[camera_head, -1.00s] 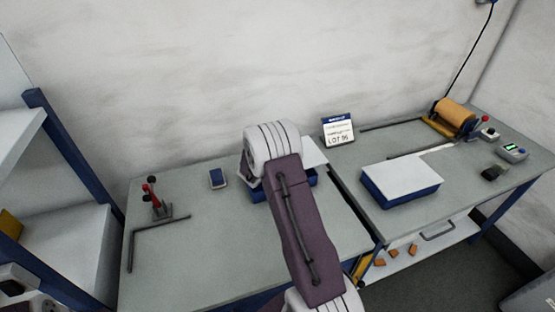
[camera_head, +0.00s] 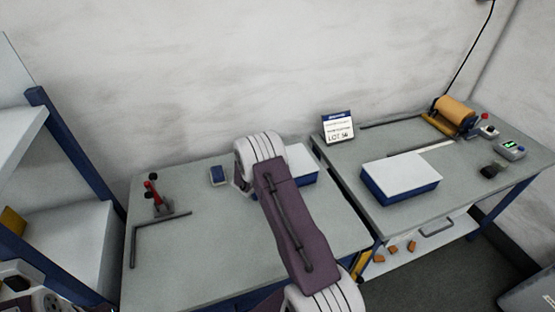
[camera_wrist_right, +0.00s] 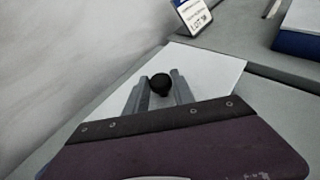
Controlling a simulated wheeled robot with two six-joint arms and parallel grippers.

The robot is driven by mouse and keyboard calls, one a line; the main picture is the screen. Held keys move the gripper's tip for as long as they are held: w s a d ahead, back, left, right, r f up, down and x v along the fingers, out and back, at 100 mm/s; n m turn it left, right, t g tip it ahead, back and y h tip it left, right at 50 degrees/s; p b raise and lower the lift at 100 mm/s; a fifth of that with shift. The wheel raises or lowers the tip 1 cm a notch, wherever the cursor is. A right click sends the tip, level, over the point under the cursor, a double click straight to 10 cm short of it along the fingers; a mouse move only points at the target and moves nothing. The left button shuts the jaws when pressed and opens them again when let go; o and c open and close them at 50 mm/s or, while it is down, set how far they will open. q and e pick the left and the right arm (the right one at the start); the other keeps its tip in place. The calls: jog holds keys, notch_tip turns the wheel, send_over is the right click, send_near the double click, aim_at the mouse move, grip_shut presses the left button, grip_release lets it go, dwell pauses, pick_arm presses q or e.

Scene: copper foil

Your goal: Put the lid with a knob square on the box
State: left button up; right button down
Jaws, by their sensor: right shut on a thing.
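The lid (camera_wrist_right: 210,68) is a white flat plate with a round black knob (camera_wrist_right: 160,83). In the right wrist view my right gripper (camera_wrist_right: 158,80) is shut on the knob, one grey finger on each side. In the head view the lid (camera_head: 300,158) shows behind my right arm, over the blue box (camera_head: 306,180) on the left table. The lid appears to lie on or just above the box rim. My arm hides the knob, the fingers and much of the box, so I cannot tell whether it sits square. My left gripper is not in view.
A blue box with a white top (camera_head: 402,174) stands on the right table. A lot sign (camera_head: 338,127), a copper roll (camera_head: 454,113) and small devices stand farther back. A red-handled clamp (camera_head: 155,198), a dark angle bar (camera_head: 160,230) and a small blue-edged item (camera_head: 217,175) are left.

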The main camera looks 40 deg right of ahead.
jog(key=shift+w+f+b, duration=0.1)
jog(key=shift+f+b, duration=0.25)
jog(key=shift+f, duration=0.1)
jog(key=c, duration=1.1)
grip_release()
jog(key=shift+r, duration=0.1)
jog(key=shift+o, duration=0.2)
